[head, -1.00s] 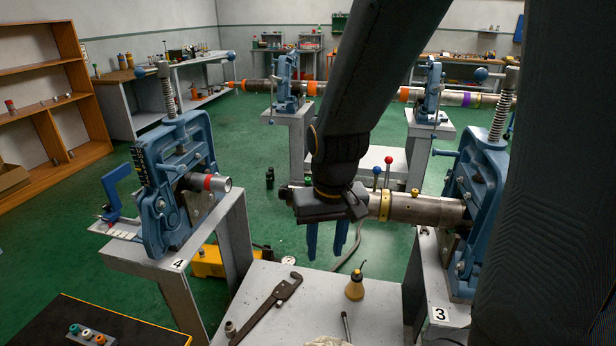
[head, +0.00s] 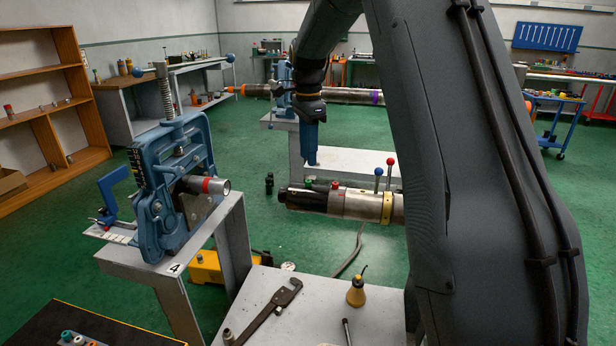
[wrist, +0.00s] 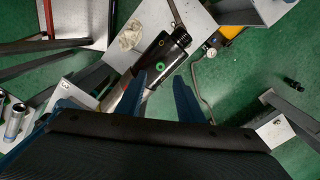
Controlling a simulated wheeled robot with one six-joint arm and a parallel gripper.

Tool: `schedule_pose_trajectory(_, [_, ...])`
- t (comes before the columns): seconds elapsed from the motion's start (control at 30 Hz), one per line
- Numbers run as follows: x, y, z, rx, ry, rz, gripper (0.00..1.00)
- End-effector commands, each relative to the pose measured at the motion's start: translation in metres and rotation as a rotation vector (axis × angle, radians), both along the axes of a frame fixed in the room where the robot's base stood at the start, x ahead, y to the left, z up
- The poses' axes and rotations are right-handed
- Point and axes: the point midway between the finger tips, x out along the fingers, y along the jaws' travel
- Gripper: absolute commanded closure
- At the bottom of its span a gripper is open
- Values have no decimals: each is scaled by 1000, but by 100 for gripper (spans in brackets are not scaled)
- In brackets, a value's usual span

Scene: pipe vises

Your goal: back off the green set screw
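The green set screw (head: 309,180) sits on top of a steel pipe (head: 355,203), near its dark left end. In the wrist view the green screw (wrist: 160,67) shows as a green ring on the pipe, just beyond and between my fingertips. My gripper (head: 311,161) hangs fingers down above the pipe, close over the screw in the picture; the exact gap is hard to judge. In the wrist view its two blue fingers (wrist: 162,84) are apart with nothing between them. A red set screw (head: 335,184) stands to the right of the green one.
A yellow collar (head: 386,207) rings the pipe farther right. A blue vise (head: 172,180) on stand 4 is at the left. A bench holds a pipe wrench (head: 267,311) and an oil bottle (head: 356,291). My arm hides the right side.

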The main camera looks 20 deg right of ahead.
Motion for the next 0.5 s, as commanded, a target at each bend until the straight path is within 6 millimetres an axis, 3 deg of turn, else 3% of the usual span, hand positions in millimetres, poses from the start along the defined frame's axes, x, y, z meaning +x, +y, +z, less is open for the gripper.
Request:
schedule_pose_trajectory(0.17, [1, 0, -13, 0, 4, -11, 66])
schedule_pose_trajectory(0.5, [0, 0, -63, 0, 3, -9, 66])
